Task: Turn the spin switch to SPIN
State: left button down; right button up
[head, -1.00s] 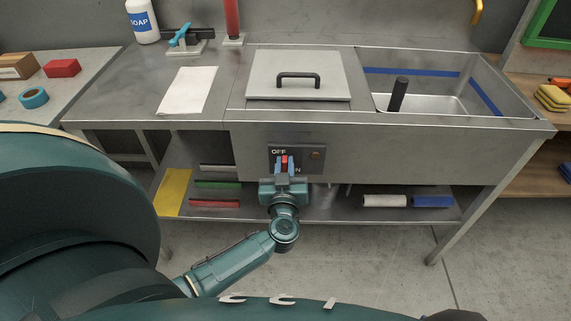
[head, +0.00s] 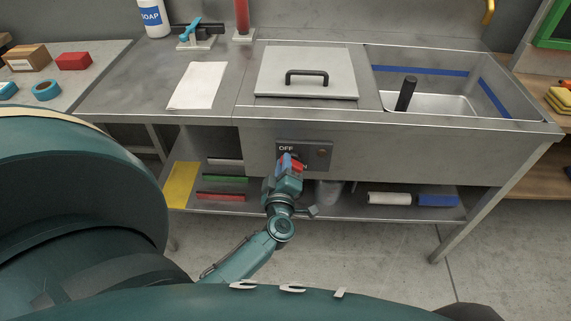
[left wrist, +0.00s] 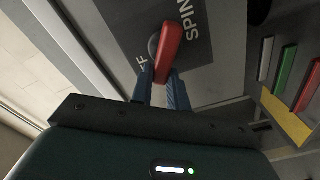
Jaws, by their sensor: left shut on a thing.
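The spin switch is a red handle (head: 297,168) on a dark panel (head: 316,146) on the front of the steel sink unit. OFF is readable at the panel's upper left; most of SPIN is hidden by my gripper in the head view. My left gripper (head: 289,164) is shut on the red handle and is rolled to a tilt. In the left wrist view the red handle (left wrist: 168,48) stands between the two blue fingers (left wrist: 161,88), with SPIN to its right and part of OFF to its lower left. My right gripper is not in view.
A lid with a black handle (head: 306,77) and an open basin (head: 440,103) are on top. The floor in front is clear.

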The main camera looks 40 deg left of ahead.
pick_arm(q)
jog(key=shift+s+a+f+n+b, duration=0.1)
jog(key=shift+f+n+b, duration=0.25)
jog(key=shift+n, duration=0.8)
jog(key=shift+a+f+n+b, duration=0.15)
jog(key=shift+n+b, duration=0.35)
jog(key=shift+n, duration=0.6)
jog(key=shift+s+d+f+n+b, duration=0.1)
jog(key=shift+f+n+b, duration=0.25)
jog(key=shift+n, duration=0.8)
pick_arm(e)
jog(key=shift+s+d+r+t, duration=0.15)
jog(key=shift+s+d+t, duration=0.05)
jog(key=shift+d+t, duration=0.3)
pick_arm(q)
jog(key=shift+w, duration=0.1)
jog(key=c, duration=1.4)
grip_release()
jog(key=shift+o, duration=0.2)
